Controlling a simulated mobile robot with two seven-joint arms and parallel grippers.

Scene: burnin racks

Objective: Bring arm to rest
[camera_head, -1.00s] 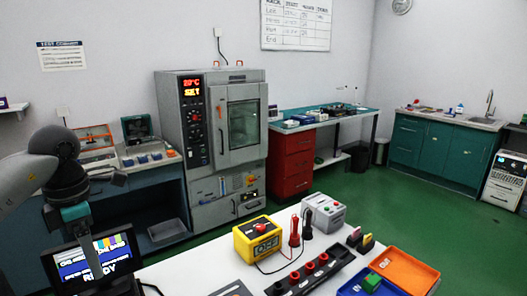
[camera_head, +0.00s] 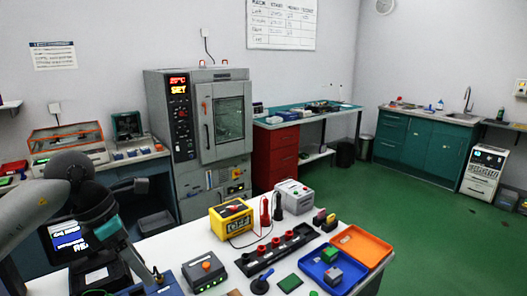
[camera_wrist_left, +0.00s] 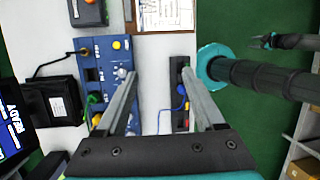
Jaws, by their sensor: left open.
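My left arm enters the head view from the left, and its gripper (camera_head: 157,277) is low over the near left part of the white table (camera_head: 185,250). In the left wrist view the two long fingers of this gripper (camera_wrist_left: 159,72) are apart, with nothing held between them. Behind them are a blue panel (camera_wrist_left: 88,62) with knobs and a dark strip (camera_wrist_left: 183,75) with a blue cord.
On the table are a yellow meter (camera_head: 231,217), a grey box (camera_head: 294,196), a black strip with red sockets (camera_head: 275,252), a blue tray (camera_head: 313,273) and an orange tray (camera_head: 366,243). A monitor (camera_head: 66,238) stands beside my left arm. Green floor (camera_head: 400,215) lies open to the right.

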